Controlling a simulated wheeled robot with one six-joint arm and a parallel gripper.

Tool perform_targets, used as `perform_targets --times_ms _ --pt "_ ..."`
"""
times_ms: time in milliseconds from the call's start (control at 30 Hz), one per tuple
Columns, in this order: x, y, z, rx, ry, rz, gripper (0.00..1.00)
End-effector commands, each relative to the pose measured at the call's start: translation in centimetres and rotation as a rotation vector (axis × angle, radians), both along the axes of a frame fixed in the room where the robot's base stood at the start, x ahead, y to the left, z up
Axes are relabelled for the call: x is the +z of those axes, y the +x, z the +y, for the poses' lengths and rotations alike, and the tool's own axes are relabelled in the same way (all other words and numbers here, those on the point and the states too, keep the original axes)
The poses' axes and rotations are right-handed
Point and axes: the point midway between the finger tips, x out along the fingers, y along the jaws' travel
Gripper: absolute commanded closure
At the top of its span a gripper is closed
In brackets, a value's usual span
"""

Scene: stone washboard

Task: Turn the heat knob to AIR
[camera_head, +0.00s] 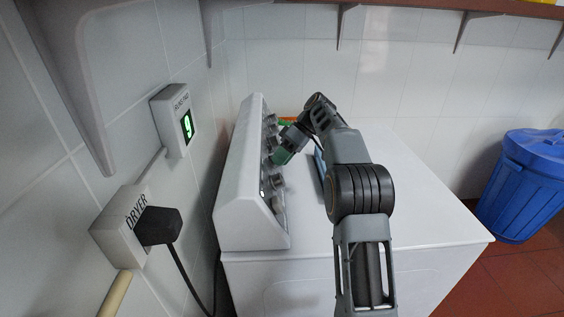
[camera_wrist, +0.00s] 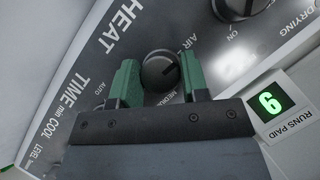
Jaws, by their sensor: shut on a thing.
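The heat knob (camera_wrist: 159,72) is a dark round knob on the dryer's grey control panel, between my gripper's fingers in the wrist view. The word HEAT is printed to its left, AIR to its upper right, and a partly covered label lies below it. My gripper (camera_wrist: 157,66) has green fingers, one on each side of the knob, shut on it. The knob's exact pointer direction is hard to read. In the head view my gripper (camera_head: 282,156) reaches the panel from the right and hides the knob.
The white dryer (camera_head: 415,200) carries the raised panel, with another knob (camera_head: 277,181) nearer the camera. A green-digit display (camera_head: 187,126) and a plugged-in black plug (camera_head: 160,226) are on the left wall. A blue bin (camera_head: 520,185) stands right.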

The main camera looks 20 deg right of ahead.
Motion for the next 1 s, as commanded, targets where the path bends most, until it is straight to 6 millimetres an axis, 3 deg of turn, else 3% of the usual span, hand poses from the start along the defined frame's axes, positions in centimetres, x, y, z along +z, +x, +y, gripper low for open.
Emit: perform_targets --times_ms 667,700,1000 --pt "-0.15 -0.02 -0.03 0.024 -0.011 -0.048 0.82" --pt "-0.16 -0.01 -0.04 0.024 -0.011 -0.048 0.57" --pt "-0.07 -0.02 -0.02 0.024 -0.011 -0.05 0.33"
